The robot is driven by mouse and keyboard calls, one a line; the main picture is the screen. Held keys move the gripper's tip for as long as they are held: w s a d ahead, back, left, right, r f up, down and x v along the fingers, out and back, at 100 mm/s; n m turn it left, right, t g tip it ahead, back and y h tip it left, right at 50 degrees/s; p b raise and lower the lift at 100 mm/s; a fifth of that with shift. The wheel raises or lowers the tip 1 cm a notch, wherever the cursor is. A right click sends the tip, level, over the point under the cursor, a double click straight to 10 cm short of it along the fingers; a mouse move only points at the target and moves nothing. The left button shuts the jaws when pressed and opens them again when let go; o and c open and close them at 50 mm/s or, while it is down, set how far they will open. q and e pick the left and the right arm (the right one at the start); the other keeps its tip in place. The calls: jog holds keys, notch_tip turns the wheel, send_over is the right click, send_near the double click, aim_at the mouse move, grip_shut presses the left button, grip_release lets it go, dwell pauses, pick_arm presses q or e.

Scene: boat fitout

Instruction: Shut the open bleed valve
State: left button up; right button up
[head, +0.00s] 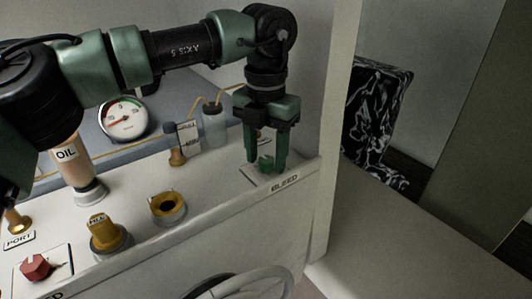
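My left gripper (267,164) reaches down over the valve plate (252,180) at the right end of the white console, just behind the BLEED label (285,184). Its green fingers stand apart, with part of the plate and a small card showing between them. No valve handle can be made out there; the fingers may hide it. At the lower left, a red valve handle (36,267) sits on another white plate, with a partly cut-off label at the picture's edge. My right gripper is not in view.
A yellow-topped knob (104,232), a yellow ring fitting (168,207), an OIL bottle (70,163) and a PORT label (19,240) are on the console. A gauge (125,119) and clear bottle (213,125) stand behind. A handwheel (245,287) is on the front; a white post (340,120) rises right.

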aim_at(266, 159)
pick_arm(q)
jog(key=shift+r, duration=0.15)
notch_tip(266, 159, up, 8)
jog(key=shift+f+b, duration=0.25)
jog(key=shift+b, duration=0.15)
jog(key=shift+f, duration=0.1)
